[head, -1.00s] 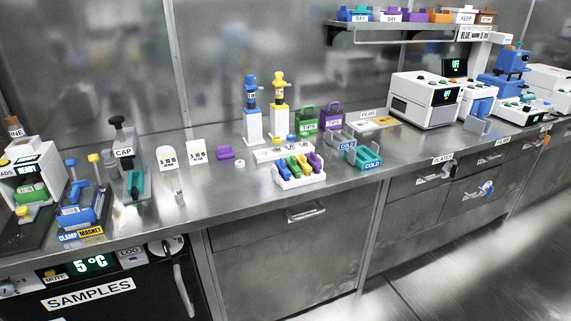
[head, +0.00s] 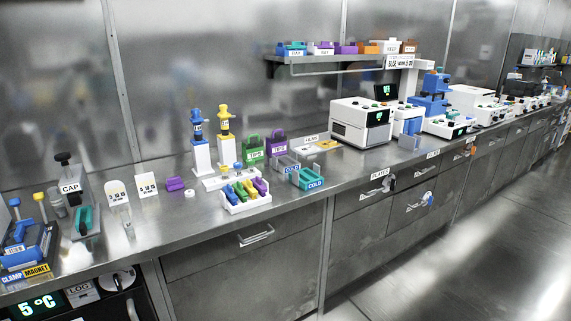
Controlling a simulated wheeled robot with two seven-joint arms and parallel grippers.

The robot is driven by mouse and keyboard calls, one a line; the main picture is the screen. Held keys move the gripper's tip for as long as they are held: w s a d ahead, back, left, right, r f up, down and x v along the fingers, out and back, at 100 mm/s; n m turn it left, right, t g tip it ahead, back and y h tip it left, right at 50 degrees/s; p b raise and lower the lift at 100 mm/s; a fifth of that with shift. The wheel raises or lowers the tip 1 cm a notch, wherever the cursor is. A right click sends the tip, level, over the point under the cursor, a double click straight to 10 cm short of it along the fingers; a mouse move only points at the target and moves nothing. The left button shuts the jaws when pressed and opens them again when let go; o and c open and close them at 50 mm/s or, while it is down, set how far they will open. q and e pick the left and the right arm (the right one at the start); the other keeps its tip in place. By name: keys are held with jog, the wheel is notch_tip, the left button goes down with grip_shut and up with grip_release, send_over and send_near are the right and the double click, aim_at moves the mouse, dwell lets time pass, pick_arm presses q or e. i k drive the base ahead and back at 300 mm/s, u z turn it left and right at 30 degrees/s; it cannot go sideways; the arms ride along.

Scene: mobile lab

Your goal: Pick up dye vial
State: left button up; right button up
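No vial is plainly labelled as dye at this size. A white rack (head: 246,207) on the steel bench holds several coloured pieces in blue, green, yellow and purple; I cannot tell whether one is the dye vial. A second low white rack (head: 212,183) stands just behind it, with its contents too small to make out. A small clear vial-like piece (head: 126,240) stands near the bench's front edge at left. Neither of my grippers shows in the head view.
The steel bench (head: 320,188) runs from front left to far right. A capping stand (head: 84,210) and blue clamp device (head: 28,245) stand at left. Blue and yellow pipettes (head: 224,122), tip boxes (head: 276,143), a teal cold block (head: 309,179) and a white machine (head: 362,122) stand further right.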

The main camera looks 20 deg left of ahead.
aim_at(238, 172)
jog(key=z, duration=0.05)
jog(key=i, duration=0.95)
jog(key=u, duration=0.4)
